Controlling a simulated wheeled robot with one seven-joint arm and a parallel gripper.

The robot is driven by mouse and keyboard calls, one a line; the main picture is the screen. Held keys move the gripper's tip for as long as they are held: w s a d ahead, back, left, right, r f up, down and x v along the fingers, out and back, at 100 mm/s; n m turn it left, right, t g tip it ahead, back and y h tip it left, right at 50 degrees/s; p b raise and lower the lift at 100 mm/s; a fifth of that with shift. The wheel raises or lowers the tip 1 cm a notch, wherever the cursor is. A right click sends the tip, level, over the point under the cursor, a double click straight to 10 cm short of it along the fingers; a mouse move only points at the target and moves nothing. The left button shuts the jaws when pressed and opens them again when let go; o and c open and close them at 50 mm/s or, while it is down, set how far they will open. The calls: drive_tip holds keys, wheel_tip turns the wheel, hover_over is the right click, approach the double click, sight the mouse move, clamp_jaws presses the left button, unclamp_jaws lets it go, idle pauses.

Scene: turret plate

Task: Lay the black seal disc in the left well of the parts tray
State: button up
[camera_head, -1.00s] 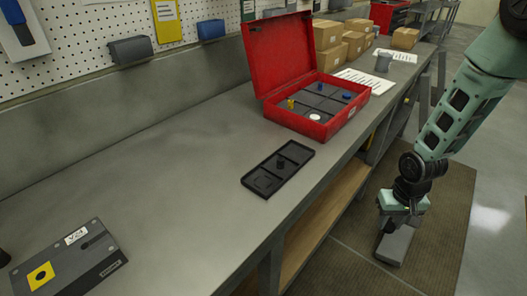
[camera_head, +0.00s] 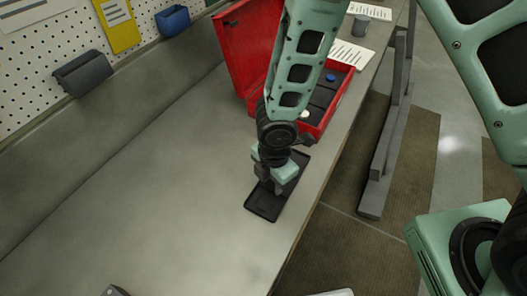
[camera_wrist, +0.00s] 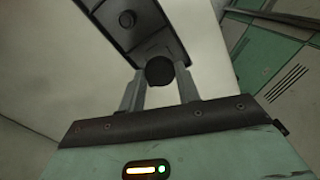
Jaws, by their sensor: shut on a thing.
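The black parts tray (camera_head: 262,208) lies on the grey bench, partly hidden by my gripper in the head view. Its recessed wells show in the wrist view (camera_wrist: 125,30), with a small dark round feature in one of them. My gripper (camera_head: 275,188) points down over the tray. In the wrist view, its two grey fingers are shut on the black seal disc (camera_wrist: 159,70), which is at the fingertips near one end of the tray. The head view hides the disc behind the fingers. I cannot tell whether the disc touches the tray.
An open red case (camera_head: 325,120) stands just behind the tray, with a blue part (camera_head: 331,77) and a white round part (camera_head: 304,114) inside. The bench (camera_head: 150,200) is clear to the left. The bench's front edge runs close to the tray's right side.

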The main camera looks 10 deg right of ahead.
drive_tip(key=shift+s+a+r+n, duration=0.15)
drive_tip(key=shift+a+r+n, duration=0.2)
drive_tip(key=shift+a+n, duration=0.5)
drive_tip(key=shift+n, duration=0.15)
drive_tip(key=shift+f, duration=0.25)
drive_tip(key=b, duration=0.4)
hover_over(266, 203)
drive_tip(key=shift+f, duration=2.25)
drive_tip(key=shift+f, duration=0.15)
drive_tip(key=shift+f+b, duration=0.75)
drive_tip(key=shift+b, duration=0.15)
drive_tip(key=shift+f+b, duration=0.65)
drive_tip(key=shift+b, duration=0.05)
drive_tip(key=o, duration=1)
